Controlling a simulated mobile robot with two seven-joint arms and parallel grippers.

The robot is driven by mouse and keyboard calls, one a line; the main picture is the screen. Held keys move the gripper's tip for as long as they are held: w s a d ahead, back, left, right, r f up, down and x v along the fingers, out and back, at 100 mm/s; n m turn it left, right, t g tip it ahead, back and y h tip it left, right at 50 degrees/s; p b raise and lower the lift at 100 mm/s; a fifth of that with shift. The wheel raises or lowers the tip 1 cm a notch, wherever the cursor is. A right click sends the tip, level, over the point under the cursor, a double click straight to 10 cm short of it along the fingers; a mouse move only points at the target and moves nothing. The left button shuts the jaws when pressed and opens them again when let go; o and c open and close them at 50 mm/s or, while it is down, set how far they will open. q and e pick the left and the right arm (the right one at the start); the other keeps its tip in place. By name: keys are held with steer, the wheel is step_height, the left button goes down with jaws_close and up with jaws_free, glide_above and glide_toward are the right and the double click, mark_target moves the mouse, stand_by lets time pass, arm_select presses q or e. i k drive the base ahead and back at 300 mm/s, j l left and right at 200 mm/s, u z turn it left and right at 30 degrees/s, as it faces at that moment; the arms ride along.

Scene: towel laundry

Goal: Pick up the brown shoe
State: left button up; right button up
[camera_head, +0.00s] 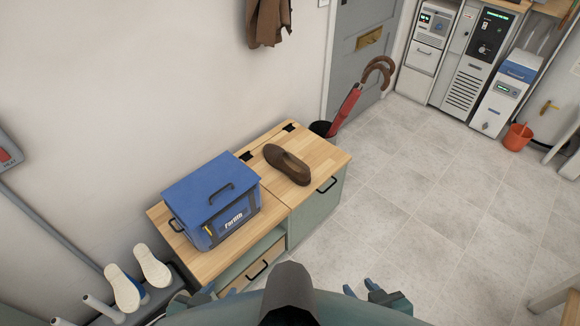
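The brown shoe (288,164) lies on the right part of a wooden bench top (324,158), right of a blue box. My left gripper (205,292) is low in the view, in front of the bench and well apart from the shoe. My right gripper (362,287) is at the bottom, right of my body, with its two bluish fingers spread apart and nothing between them. The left fingers are small and partly hidden, so their opening is unclear.
The blue box (188,190) with a handle stands on the bench beside the shoe. White-soled shoes (138,278) sit on a rack at lower left. A red umbrella (347,108) stands behind the bench's right end.

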mark_target(298, 172)
steer(key=i+l, duration=0.1)
steer(key=l, duration=0.25)
steer(key=i+l, duration=0.15)
steer(key=l, duration=0.15)
steer(key=i+l, duration=0.1)
steer(key=l, duration=0.25)
steer(key=i+l+z, duration=0.1)
steer(key=l, duration=0.25)
steer(key=i+j, duration=0.1)
steer(key=i, duration=0.4)
steer(key=i+j, duration=0.1)
steer(key=i, duration=0.45)
